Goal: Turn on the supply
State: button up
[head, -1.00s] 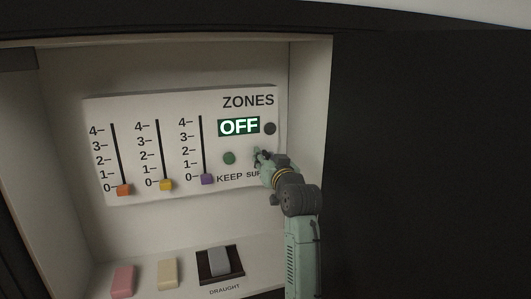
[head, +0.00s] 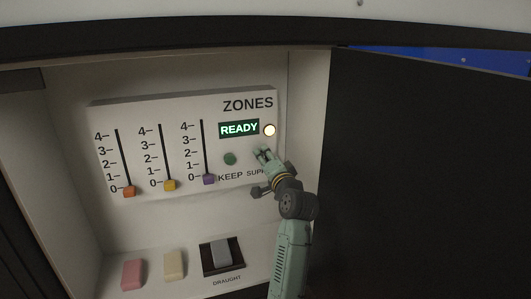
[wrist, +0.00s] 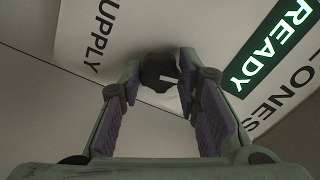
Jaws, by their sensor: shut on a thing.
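The white ZONES panel (head: 150,105) stands inside the cabinet. Its display (head: 239,129) reads READY in the head view, and the display also shows in the wrist view (wrist: 268,48). The round lamp (head: 270,130) beside it is lit white. My gripper (head: 262,153) is at the panel's lower right, above the SUPPLY label (head: 258,173). In the wrist view my gripper's fingers are shut on a dark round supply knob (wrist: 158,68) with a white mark.
A green KEEP button (head: 230,159) sits left of my gripper. Three sliders, orange (head: 129,191), yellow (head: 169,185) and purple (head: 208,179), are at 0. Pink (head: 132,274) and cream (head: 174,264) blocks and the DRAUGHT switch (head: 221,254) are below.

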jog(key=shift+m+p, duration=0.65)
jog(key=shift+m, duration=0.45)
jog(key=o, duration=1.2)
jog(key=v, duration=1.2)
